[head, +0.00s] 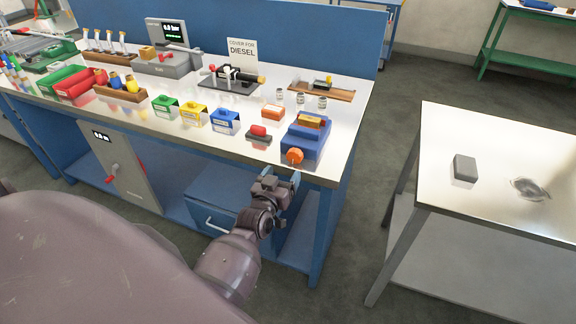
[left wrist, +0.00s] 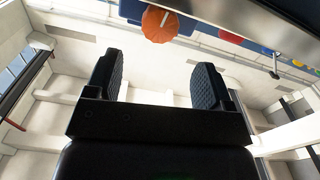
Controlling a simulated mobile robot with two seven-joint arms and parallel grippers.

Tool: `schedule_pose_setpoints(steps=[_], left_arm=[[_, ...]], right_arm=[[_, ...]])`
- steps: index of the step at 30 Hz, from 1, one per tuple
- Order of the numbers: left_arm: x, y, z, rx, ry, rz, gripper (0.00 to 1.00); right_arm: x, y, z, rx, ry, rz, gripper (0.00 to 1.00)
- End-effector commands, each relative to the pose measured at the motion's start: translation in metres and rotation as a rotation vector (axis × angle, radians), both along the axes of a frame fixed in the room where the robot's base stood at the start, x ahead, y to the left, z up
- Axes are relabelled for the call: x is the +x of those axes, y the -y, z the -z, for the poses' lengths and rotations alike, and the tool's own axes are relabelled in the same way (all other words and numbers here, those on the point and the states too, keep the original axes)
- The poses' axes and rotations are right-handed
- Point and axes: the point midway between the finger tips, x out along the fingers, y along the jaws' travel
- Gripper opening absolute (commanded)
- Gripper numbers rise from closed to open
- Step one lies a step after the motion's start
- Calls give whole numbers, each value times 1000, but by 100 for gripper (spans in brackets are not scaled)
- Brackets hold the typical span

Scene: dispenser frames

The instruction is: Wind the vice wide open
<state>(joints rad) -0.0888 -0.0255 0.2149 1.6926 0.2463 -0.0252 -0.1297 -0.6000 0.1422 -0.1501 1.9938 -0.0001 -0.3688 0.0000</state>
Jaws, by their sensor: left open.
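The blue vice (head: 303,143) sits at the right front corner of the workbench. A yellow-brown block (head: 311,121) shows at its top; I cannot tell how wide its jaws stand. Its orange round knob (head: 295,156) faces the bench's front edge. The knob also shows in the left wrist view (left wrist: 160,24), with a pale line on its face. My left gripper (head: 282,179) is open and empty, just in front of and below the knob, apart from it. Both dark fingers (left wrist: 157,80) show in the left wrist view, with the knob beyond their tips. My right gripper is not in view.
A red and dark block (head: 258,133) and an orange box (head: 273,112) stand left of the vice. Small jars (head: 300,100) and a wooden board (head: 322,91) lie behind it. A side table (head: 500,150) stands to the right, across a floor gap.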

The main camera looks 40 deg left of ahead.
Motion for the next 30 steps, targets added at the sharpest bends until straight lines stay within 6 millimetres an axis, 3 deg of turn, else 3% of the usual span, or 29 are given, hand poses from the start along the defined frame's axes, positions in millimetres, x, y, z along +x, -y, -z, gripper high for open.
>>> schedule_pose_setpoints(steps=[3,9,30], left_arm=[[-14,4,0,-1,0,1,75],[-25,6,0,-2,1,0,75],[-25,8,3,-16,-23,7,75]], right_arm=[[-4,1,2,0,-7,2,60],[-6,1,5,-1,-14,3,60],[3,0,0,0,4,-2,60]])
